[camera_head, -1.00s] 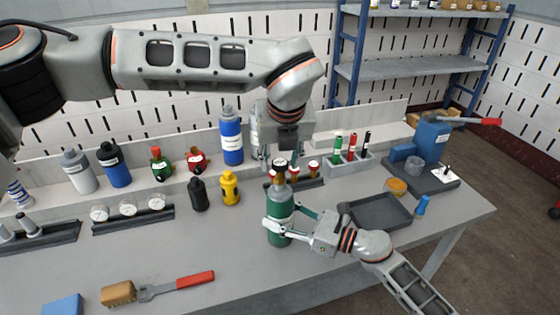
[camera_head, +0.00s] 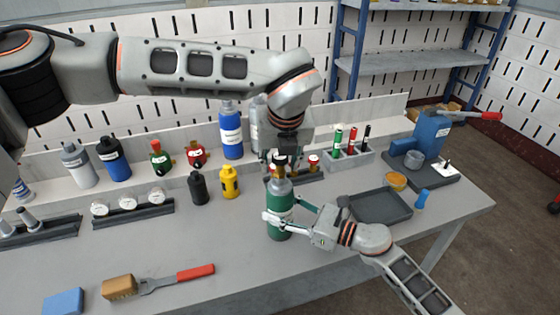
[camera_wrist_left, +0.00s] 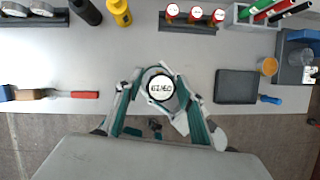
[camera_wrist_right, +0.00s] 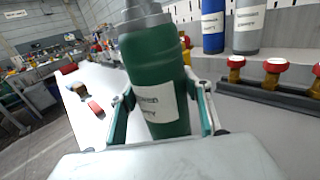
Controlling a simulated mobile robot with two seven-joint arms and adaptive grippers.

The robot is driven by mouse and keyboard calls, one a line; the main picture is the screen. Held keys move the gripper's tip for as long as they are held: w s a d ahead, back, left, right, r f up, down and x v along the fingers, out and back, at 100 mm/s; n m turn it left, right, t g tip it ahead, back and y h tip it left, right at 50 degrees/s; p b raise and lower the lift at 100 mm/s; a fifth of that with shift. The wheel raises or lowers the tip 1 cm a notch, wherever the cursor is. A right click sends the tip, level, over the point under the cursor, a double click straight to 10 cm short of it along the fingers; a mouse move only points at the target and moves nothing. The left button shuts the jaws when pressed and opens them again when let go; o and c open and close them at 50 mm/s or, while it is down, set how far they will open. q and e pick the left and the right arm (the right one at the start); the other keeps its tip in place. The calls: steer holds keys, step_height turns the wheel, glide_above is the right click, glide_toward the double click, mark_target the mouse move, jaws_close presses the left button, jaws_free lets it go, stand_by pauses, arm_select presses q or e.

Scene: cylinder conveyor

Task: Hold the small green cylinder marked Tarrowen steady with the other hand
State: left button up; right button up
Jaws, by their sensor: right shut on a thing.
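The green cylinder (camera_head: 281,232) stands upright near the table's front edge, with a grey shoulder and a white label. In the right wrist view the cylinder (camera_wrist_right: 158,62) fills the middle; its label is too blurred to read. My right gripper (camera_head: 284,214) is shut around its body, with a finger on each side in the right wrist view (camera_wrist_right: 163,105). My left gripper (camera_head: 279,163) points down over the cylinder's top and partly hides it.
Behind are a yellow cylinder (camera_head: 229,182), a black one (camera_head: 198,188) and a rack of red-topped valves (camera_head: 313,161). A dark tray (camera_head: 380,207) lies to the right. A red-handled brush (camera_head: 195,273) lies front left. The table between brush and cylinder is clear.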

arm_select(q)
jaws_close()
steer(key=n+y, duration=0.1)
steer(key=n, duration=0.1)
steer(key=n+y, duration=0.1)
steer(key=n, duration=0.2)
steer(key=shift+d+g, duration=0.1)
steer(key=shift+g, duration=0.2)
steer(key=shift+n, duration=0.5)
steer(key=n+g+y, duration=0.1)
steer(key=n, duration=0.3)
steer(key=shift+n+g+y, duration=0.3)
steer(key=shift+n+g, duration=0.3)
steer(key=shift+n, duration=0.4)
